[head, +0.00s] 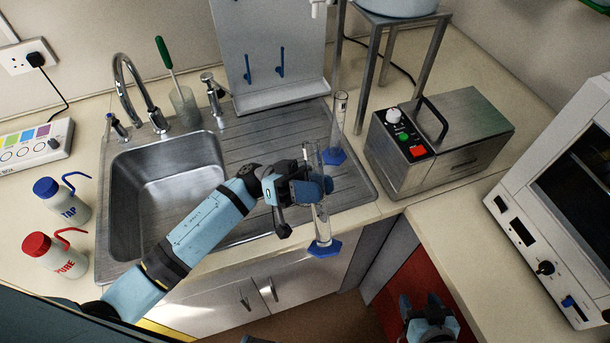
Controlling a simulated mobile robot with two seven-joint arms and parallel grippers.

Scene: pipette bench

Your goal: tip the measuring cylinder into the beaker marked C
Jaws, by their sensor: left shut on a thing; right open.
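A clear measuring cylinder (322,228) with a blue hexagonal foot is held near upright, slightly tilted, in front of the sink unit's front edge. My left gripper (316,188) is shut around its middle, hiding part of the glass. A second measuring cylinder (338,125) with a blue foot stands on the draining board behind it. I cannot make out a beaker marked C in this view. My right gripper (427,306) is low at the bottom right, open and empty, in front of a red panel.
A steel sink (165,180) lies to the left, with a tap (130,80) and a glass holding a green-handled brush (184,105) behind it. TAP (65,205) and PURE (55,257) bottles stand at left. A steel box with knobs (440,140) stands right of the draining board.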

